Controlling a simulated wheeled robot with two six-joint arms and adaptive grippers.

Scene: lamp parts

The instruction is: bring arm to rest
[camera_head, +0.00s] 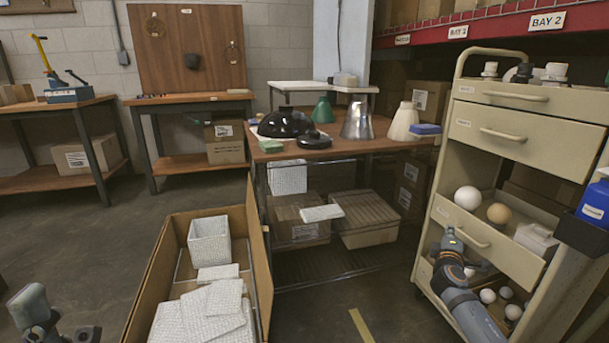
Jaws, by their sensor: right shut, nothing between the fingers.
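My right arm comes in from the lower right, in front of the cream drawer cart (497,120). My right gripper (477,265) is small and dark beside the wrist, at an open lower drawer. It is shut and I see nothing held in it. Part of my left arm (34,308) shows at the lower left corner, over bare floor. A dark piece beside it may be the left gripper; its fingers cannot be made out.
The cart's open drawers hold white balls (467,198) and a tan ball (498,213). A wooden table (385,147) carries lamp shades and a black dome (285,123). An open carton (148,290) with white textured packing stands front centre.

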